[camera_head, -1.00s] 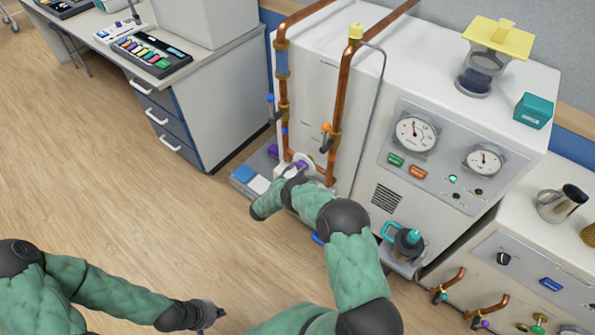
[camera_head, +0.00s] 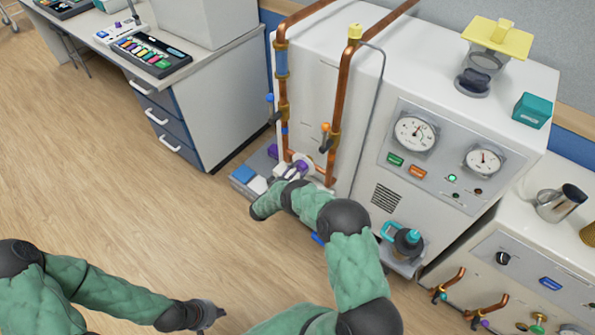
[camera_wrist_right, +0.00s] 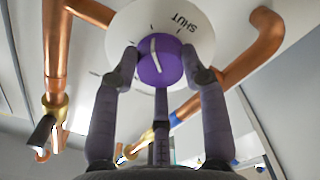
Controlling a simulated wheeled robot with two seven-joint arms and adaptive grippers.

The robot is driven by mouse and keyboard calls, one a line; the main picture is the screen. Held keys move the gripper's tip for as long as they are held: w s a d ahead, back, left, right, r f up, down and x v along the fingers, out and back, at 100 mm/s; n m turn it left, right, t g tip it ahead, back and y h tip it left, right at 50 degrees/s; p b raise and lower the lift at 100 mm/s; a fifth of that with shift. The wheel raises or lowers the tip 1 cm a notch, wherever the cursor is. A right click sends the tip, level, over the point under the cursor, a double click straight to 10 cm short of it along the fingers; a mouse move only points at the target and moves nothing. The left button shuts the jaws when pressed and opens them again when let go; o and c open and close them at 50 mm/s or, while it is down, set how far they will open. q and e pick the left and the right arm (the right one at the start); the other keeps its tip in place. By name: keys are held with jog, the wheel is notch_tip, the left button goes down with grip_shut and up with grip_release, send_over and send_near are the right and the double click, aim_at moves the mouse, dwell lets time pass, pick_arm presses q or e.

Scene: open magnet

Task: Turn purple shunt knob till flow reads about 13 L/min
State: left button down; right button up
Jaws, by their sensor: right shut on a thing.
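The purple shunt knob (camera_wrist_right: 160,66) is on a round white dial plate (camera_wrist_right: 188,42) marked "SHUT", seen in the right wrist view. A white line on the knob points roughly up in that view. My right gripper (camera_wrist_right: 160,58) is shut on the knob, with fingers on both sides of it. In the head view the right gripper (camera_head: 290,173) is low at the copper pipes and largely hides the knob. My left gripper (camera_head: 212,312) hangs over the floor, away from the machine; its finger opening is unclear. Two round gauges, one large (camera_head: 415,133) and one smaller (camera_head: 484,160), have readings too small to read.
Copper pipes (camera_head: 342,95) with small valves run close around my right gripper. The white cabinet (camera_head: 385,70) stands just behind. A teal-handled fitting (camera_head: 403,241) juts out to the right. The floor (camera_head: 120,215) on the left is clear.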

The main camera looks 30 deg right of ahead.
jog(key=shift+s+d+f+m, duration=0.25)
jog(key=shift+s+m, duration=0.1)
jog(key=shift+m, duration=0.05)
jog(key=o, duration=1.1)
jog(key=shift+d, duration=0.1)
jog(key=shift+o, duration=0.2)
jog(key=shift+w+a+r, duration=0.1)
jog(key=shift+a, duration=0.1)
jog(key=shift+a, duration=0.2)
jog(key=v, duration=1.1)
jog(key=shift+s+a, duration=0.2)
